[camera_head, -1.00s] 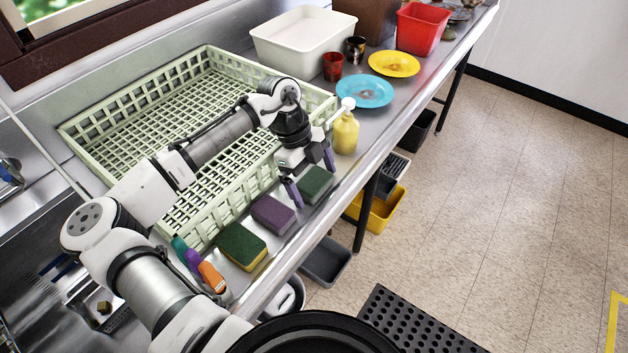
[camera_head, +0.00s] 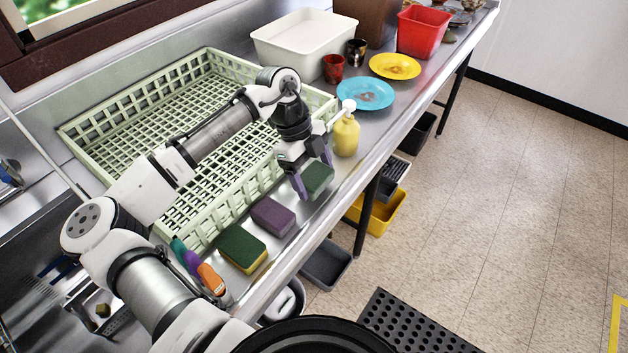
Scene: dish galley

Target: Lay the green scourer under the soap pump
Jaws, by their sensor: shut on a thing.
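The green scourer (camera_head: 318,180) is a dark green block at the front of the steel counter. My gripper (camera_head: 314,176) is shut on it, with one purple finger on its left side and the other at its far right. The scourer seems slightly above the counter, but its underside is hard to see. The soap pump (camera_head: 346,137), a yellow bottle with a white head, stands upright just behind and to the right of the scourer, apart from it.
A purple sponge (camera_head: 273,216) and a green-and-yellow sponge (camera_head: 241,249) lie to the left along the counter (camera_head: 378,144). A pale green dish rack (camera_head: 196,226) stands behind. A blue plate (camera_head: 365,93) lies beyond the pump. The counter's front edge is close.

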